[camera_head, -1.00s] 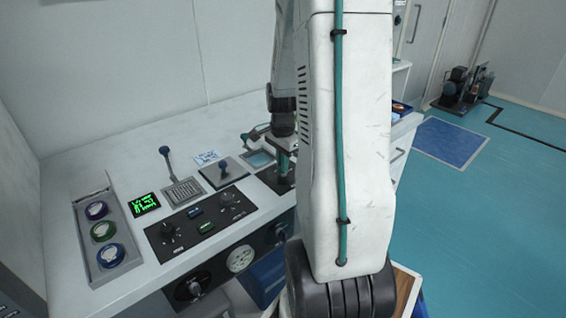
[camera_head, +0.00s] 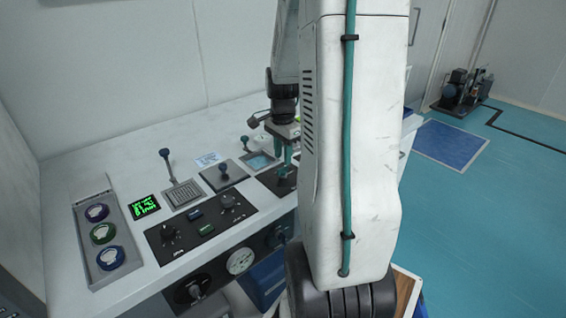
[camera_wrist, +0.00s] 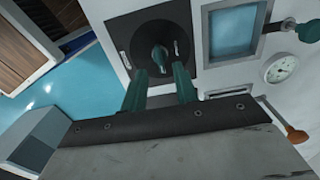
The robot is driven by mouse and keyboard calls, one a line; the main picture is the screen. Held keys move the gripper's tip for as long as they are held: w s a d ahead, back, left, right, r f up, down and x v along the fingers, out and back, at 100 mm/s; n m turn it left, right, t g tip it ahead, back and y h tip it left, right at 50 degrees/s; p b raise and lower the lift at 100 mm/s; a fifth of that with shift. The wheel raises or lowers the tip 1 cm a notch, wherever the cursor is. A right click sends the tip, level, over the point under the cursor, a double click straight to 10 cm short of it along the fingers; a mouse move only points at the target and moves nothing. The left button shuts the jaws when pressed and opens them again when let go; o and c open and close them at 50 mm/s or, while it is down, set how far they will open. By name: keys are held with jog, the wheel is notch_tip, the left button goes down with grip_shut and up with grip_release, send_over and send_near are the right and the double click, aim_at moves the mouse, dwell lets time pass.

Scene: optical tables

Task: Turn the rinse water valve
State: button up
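A teal knob (camera_wrist: 160,56) sits on a round black dial on a black square plate (camera_wrist: 124,38) in the wrist view. I take it for the rinse water valve, but no label is readable. My gripper (camera_wrist: 159,92) has its two teal fingers apart, with the knob just beyond and between their tips in the picture. Nothing is between the fingers. In the head view my gripper (camera_head: 288,158) is above the same black plate (camera_head: 268,180) at the counter's right part, and my arm hides the plate's right side.
A square basin (camera_wrist: 233,32) with a lever and a round gauge (camera_wrist: 281,68) lie right of the plate in the wrist view. In the head view, a black knob panel (camera_head: 200,222), a lever (camera_head: 168,165) and a tray of round containers (camera_head: 104,236) occupy the counter's left.

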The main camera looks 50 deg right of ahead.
jog(key=shift+r, duration=1.75)
